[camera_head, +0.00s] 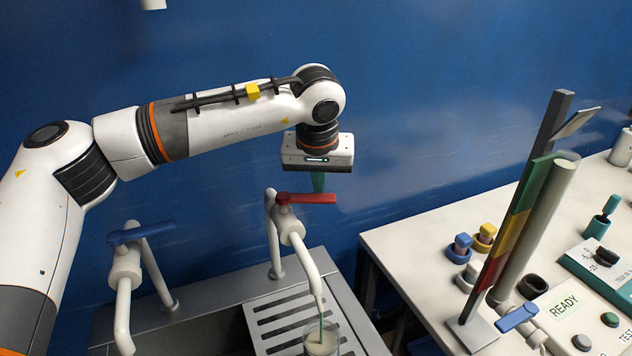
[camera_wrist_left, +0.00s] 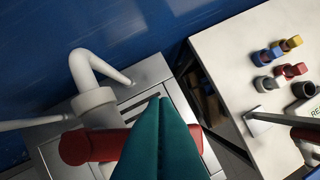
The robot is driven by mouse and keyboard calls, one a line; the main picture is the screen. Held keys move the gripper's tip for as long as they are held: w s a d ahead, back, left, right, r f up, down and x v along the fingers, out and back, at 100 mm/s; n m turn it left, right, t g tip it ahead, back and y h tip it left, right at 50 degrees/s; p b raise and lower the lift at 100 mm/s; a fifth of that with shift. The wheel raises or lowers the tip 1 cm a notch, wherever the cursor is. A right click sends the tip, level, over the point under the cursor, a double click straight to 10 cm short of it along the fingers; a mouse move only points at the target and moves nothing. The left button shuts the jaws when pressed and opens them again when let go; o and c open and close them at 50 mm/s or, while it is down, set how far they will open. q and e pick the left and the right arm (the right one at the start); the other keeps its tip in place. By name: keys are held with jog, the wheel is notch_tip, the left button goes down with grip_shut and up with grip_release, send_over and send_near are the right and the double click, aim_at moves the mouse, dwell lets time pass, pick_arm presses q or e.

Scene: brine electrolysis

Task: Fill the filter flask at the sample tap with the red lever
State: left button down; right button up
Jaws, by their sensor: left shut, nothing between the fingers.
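The tap with the red lever (camera_head: 310,198) stands at the back of the sink, its lever pointing right. A clear flask (camera_head: 322,343) stands under its spout on the slotted drainer, with pale contents; its lower part is cut off by the frame. A thin greenish streak runs from the spout tip into it. My left gripper (camera_head: 318,183) has its teal fingers shut and empty, pointing down at the lever from just behind it. In the left wrist view the fingers (camera_wrist_left: 158,105) cover the lever's middle (camera_wrist_left: 88,147); contact cannot be told. My right gripper is out of view.
A second tap with a blue lever (camera_head: 140,234) stands to the left. A white bench (camera_head: 405,240) at right carries a tall coloured gauge column (camera_head: 520,215), coloured knobs (camera_head: 486,234) and a READY sign (camera_head: 564,306). A blue wall is close behind the taps.

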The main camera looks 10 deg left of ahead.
pick_arm(q)
jog(key=shift+s+d+m+h, duration=0.25)
jog(key=shift+s+m, duration=0.2)
jog(key=shift+m, duration=0.45)
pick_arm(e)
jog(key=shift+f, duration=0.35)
pick_arm(q)
jog(key=shift+a, duration=0.15)
